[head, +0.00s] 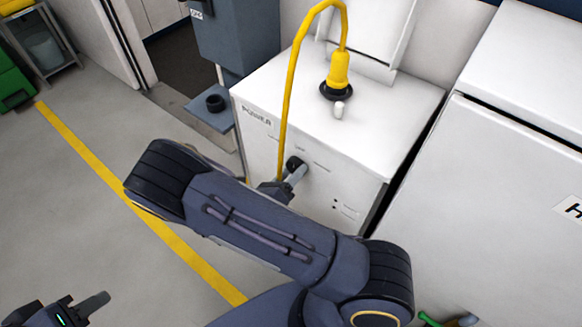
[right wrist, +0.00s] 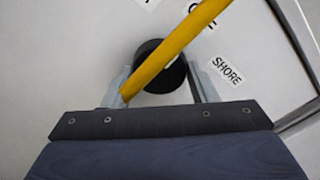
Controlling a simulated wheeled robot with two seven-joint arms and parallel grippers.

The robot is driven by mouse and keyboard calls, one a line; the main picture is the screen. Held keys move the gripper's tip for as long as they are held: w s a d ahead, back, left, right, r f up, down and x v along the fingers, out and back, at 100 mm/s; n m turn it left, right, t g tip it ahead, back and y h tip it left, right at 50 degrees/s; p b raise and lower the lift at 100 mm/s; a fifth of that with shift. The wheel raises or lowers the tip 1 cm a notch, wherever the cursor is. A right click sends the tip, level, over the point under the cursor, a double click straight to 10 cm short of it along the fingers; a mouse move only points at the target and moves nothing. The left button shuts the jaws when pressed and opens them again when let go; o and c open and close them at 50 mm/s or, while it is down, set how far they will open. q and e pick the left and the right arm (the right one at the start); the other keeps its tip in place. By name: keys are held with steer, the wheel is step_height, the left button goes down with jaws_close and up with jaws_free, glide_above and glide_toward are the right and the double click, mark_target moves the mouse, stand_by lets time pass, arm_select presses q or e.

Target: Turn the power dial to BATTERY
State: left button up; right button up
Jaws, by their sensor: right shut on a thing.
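The power dial (head: 294,163) is a black knob on the front of the white power cabinet (head: 240,115). In the right wrist view the dial (right wrist: 172,76) sits between the two grey fingers of my right gripper (right wrist: 160,86), which is shut on it. In the head view my right gripper (head: 290,180) is at the dial, partly hidden by my arm. A SHORE label (right wrist: 226,71) is right of the dial, and a partly covered label is above it. The dial's pointer and the BATTERY label cannot be made out. My left gripper (head: 85,309) is low at left, away from the cabinet; its opening is unclear.
A yellow cable (head: 292,75) hangs from a yellow plug (head: 339,70) down the cabinet front and crosses before the dial in the right wrist view. A white unit (head: 480,190) stands close at right. Floor at left is clear.

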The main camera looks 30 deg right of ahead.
steer(key=n+p, duration=0.3)
steer(key=n, duration=0.5)
steer(key=shift+r+n+p, duration=0.1)
steer(key=shift+n+p, duration=0.25)
steer(key=shift+n, duration=0.35)
steer(key=o, duration=1)
steer(key=shift+c, duration=0.2)
steer(key=b+v, duration=0.1)
steer(key=v, duration=0.7)
steer(key=shift+b, duration=0.4)
